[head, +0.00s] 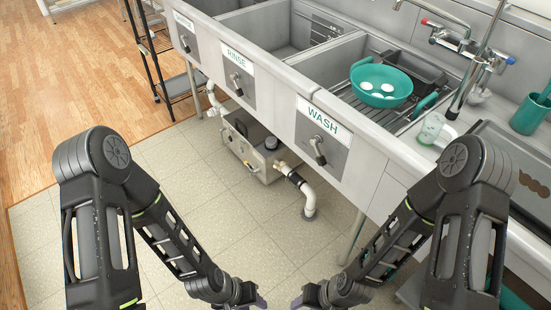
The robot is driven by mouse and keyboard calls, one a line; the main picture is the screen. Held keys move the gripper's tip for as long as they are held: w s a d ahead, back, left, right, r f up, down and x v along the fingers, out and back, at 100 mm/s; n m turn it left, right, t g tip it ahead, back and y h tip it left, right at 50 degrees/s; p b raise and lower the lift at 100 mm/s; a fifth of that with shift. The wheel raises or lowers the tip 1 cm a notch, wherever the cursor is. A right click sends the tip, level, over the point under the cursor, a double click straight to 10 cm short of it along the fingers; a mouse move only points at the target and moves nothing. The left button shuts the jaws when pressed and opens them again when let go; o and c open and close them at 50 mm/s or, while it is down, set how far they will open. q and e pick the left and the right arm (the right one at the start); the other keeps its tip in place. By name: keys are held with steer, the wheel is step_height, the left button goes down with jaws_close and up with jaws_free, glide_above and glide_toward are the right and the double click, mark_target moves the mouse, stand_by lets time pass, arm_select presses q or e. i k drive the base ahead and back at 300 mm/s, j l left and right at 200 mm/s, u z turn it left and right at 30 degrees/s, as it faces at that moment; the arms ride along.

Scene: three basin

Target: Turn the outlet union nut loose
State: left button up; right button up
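A grey metal box (262,158) with pipework sits on the tiled floor under the three-basin sink. A white outlet pipe (309,197) leaves its right side and bends down into the floor. A dark ring on that pipe, near the box, looks like the outlet union nut (293,178); its threads are too small to make out. My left gripper (260,303) and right gripper (297,303) are low at the bottom edge, partly cut off, nearer to me than the pipe and apart from it. Whether their fingers are open is unclear.
The sink front (340,150), with lever handles, overhangs the box and pipe. A sink leg (353,238) stands to the right of the pipe. A black wire rack (178,85) is at the back left. Tiled floor (235,225) in front of the box is clear.

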mark_target(281, 164)
steer(key=z, duration=0.85)
steer(key=j+z, duration=0.45)
steer(key=i+j+z, duration=0.1)
steer(key=j+z, duration=0.75)
steer(key=k+j+z, duration=0.15)
steer(key=j+z, duration=0.15)
steer(key=z, duration=0.15)
steer(key=k+j, duration=0.2)
steer(key=j, duration=0.2)
steer(key=k+j+z, duration=0.1)
steer(key=j, duration=0.35)
steer(key=k+j, duration=0.25)
steer(key=j, duration=0.15)
steer(key=k+j+z, duration=0.15)
steer(key=j, duration=0.25)
steer(key=k+j, duration=0.25)
steer(key=j+z, duration=0.05)
steer(key=j, duration=0.1)
